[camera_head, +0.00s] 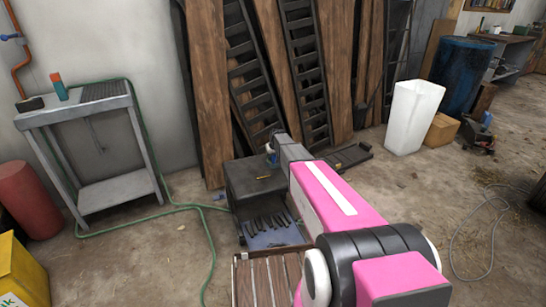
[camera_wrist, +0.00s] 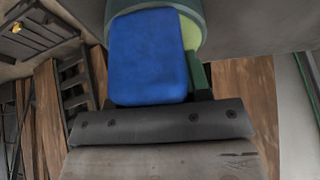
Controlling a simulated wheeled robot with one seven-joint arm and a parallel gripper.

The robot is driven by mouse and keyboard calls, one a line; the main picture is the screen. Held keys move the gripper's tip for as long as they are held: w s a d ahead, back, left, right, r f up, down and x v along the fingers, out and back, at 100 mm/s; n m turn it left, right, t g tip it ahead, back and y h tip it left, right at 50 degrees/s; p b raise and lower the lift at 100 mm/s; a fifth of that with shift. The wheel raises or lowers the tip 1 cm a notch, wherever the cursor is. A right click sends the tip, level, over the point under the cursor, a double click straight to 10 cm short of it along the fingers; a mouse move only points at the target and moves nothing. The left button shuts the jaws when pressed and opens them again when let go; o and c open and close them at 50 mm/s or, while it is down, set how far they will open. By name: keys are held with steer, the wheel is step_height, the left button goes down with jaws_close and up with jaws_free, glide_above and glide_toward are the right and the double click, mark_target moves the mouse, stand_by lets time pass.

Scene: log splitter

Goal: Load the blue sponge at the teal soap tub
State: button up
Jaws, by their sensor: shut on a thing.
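The blue sponge (camera_wrist: 148,58) fills the upper middle of the wrist view. My gripper (camera_wrist: 158,100) is shut on it, with the sponge standing out beyond the jaws. The teal soap tub (camera_wrist: 197,12) is right behind the sponge, with pale green soap showing inside its rim. The sponge overlaps the tub in this view and hides much of it; I cannot tell whether they touch. In the head view my gripper (camera_head: 271,149) is above the back of a dark cabinet, and a small bit of blue shows there; the tub cannot be made out.
The dark cabinet (camera_head: 246,178) has several dark pieces lying at its front. Planks (camera_head: 208,90) and dark ladders lean on the wall behind. A grey sink stand (camera_head: 75,107) with a teal and orange bottle (camera_head: 59,87) is at left. A green hose (camera_head: 208,232) crosses the floor.

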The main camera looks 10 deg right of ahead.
steer(key=shift+r, duration=3.35)
